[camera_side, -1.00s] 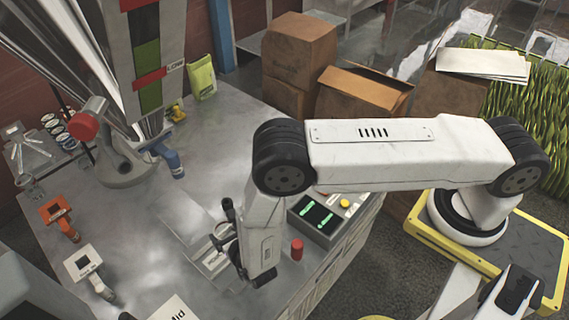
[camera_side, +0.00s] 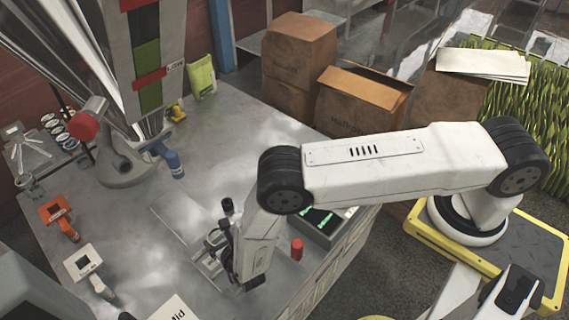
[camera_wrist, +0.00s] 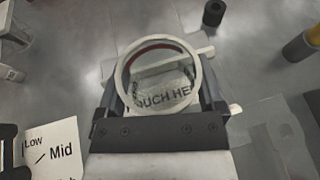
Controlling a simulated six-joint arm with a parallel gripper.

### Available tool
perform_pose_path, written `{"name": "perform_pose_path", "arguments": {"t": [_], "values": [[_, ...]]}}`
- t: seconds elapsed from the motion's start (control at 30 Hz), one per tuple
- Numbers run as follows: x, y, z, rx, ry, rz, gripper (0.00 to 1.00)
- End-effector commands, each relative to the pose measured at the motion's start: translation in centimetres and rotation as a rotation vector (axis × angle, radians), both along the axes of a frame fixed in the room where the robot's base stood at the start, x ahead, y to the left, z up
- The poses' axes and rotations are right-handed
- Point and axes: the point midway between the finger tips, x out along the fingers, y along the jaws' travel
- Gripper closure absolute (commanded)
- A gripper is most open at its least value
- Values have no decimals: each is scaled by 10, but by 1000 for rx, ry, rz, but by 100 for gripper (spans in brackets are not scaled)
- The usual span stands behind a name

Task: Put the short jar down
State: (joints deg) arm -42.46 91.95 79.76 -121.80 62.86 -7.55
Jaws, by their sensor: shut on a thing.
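The short jar (camera_wrist: 192,72) shows in the wrist view from above as a clear, round-rimmed jar. My gripper (camera_wrist: 160,85) is shut on it, with one dark finger at each side. The letters "OUCH HE" show through the open mouth, with a reddish arc inside the far rim. In the side view my gripper (camera_side: 220,250) is low over the front of the metal bench (camera_side: 235,125). The jar is hard to make out there among the dark fingers. I cannot tell whether its base touches the surface below.
A black cylinder (camera_side: 228,205) stands just behind the gripper. A "Mid" card (camera_side: 172,309) lies at the front. The filler stand (camera_side: 125,165) is at back left. The bench's middle is clear.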

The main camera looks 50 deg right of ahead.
Motion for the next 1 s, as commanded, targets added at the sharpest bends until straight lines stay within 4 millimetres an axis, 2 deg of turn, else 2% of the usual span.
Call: {"name": "perform_pose_path", "arguments": {"t": [0.2, 0.67, 0.7, 1.0], "values": [[0, 0, -14, 0, -1, 0, 79], [0, 0, -18, 1, -1, 0, 79], [0, 0, -18, 1, 0, 0, 0], [0, 0, -17, 1, -1, 0, 0]]}}
